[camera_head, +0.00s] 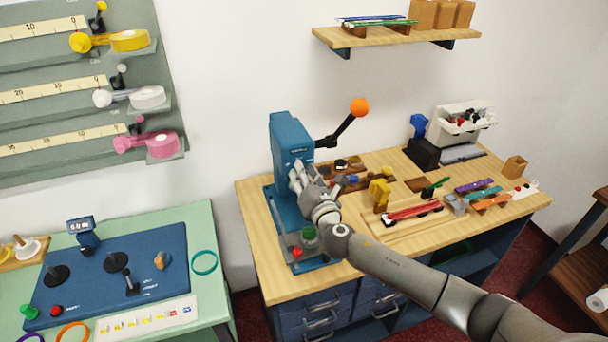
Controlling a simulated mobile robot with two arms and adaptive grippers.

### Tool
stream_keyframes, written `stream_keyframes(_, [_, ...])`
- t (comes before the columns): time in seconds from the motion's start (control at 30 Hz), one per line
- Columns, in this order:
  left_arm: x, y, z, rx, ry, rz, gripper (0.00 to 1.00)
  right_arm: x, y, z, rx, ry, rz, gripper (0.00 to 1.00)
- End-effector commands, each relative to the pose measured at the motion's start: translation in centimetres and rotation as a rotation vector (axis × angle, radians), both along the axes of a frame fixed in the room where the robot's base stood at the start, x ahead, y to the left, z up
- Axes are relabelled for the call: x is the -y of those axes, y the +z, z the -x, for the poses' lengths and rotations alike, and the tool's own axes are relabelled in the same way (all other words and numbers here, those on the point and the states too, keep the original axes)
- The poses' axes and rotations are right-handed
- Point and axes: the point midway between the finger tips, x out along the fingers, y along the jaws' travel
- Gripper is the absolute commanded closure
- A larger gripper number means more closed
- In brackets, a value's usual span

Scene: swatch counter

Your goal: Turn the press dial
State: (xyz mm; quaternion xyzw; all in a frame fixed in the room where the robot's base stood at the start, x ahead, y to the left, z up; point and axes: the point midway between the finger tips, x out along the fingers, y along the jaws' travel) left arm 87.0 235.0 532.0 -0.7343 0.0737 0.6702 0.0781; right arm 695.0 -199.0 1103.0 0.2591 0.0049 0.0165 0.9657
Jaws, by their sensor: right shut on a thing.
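The blue press (291,137) stands at the left end of the wooden workbench, upright, with a black lever that ends in an orange ball (359,107). My right gripper (303,178) is at the front face of the press, below its head, with my arm coming in from the lower right. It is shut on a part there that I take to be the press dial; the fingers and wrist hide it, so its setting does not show. A green knob (309,234) and a red button (297,252) sit on the press base, just below my wrist. My left gripper is not in view.
The workbench (262,276) holds a tool tray, a yellow block (379,194), colored pieces and a white organizer (459,125) to the right. A green table with a blue control panel (100,268) stands left. A shelf (396,38) hangs above.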

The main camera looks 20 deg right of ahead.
Motion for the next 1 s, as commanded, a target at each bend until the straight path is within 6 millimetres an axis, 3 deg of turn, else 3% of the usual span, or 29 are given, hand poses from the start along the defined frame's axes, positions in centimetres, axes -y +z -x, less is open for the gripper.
stream_keyframes(0.47, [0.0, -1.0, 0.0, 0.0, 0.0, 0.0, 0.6, -0.1, -0.3, 0.1, -0.004, 0.001, -0.115, 0.99])
stream_keyframes(1.0, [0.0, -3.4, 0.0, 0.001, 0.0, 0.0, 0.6, 0.0, -0.3, 0.0, -0.021, -0.001, -0.596, 0.99])
